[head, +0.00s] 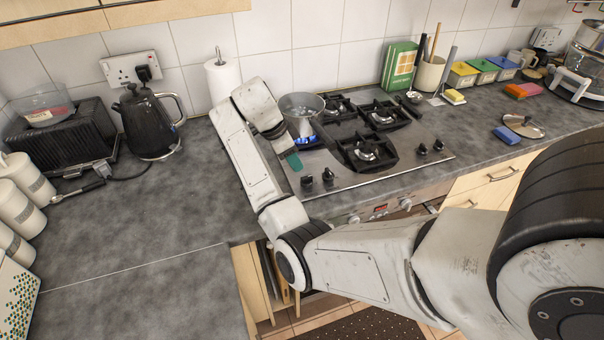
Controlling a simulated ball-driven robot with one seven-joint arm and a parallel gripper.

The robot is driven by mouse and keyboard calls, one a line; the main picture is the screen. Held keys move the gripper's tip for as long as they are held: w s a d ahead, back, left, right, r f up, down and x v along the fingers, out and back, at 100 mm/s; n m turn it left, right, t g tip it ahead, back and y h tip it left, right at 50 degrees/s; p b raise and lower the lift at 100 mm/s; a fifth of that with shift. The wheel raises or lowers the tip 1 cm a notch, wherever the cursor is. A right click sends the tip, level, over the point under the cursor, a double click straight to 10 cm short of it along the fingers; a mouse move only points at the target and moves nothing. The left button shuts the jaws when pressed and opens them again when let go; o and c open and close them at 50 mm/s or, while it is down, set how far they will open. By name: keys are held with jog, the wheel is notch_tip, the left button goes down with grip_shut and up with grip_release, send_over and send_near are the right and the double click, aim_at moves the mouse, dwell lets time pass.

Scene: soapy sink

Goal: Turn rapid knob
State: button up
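The gas hob (345,178) is a steel plate set in the dark worktop, with burners and black pan supports. Black knobs stand along its front edge: a left pair, with an outer knob (307,183) and an inner knob (328,177), and a right pair, with one knob (422,149) beside another (437,145). Labels are too small to read, so I cannot tell which is the rapid knob. My gripper (293,161), with a green tip, points down over the hob's left side, just behind the left pair and apart from them. Its finger opening cannot be made out.
A paper roll (222,78) and black kettle (149,122) stand left. The front left worktop (150,225) is clear.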

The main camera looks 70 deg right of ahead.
aim_at(305, 177)
jog(key=b+x, duration=0.1)
jog(key=x, duration=0.4)
jog(key=shift+f, duration=0.1)
jog(key=shift+p+x, duration=0.3)
jog(key=shift+x, duration=0.9)
grip_shut()
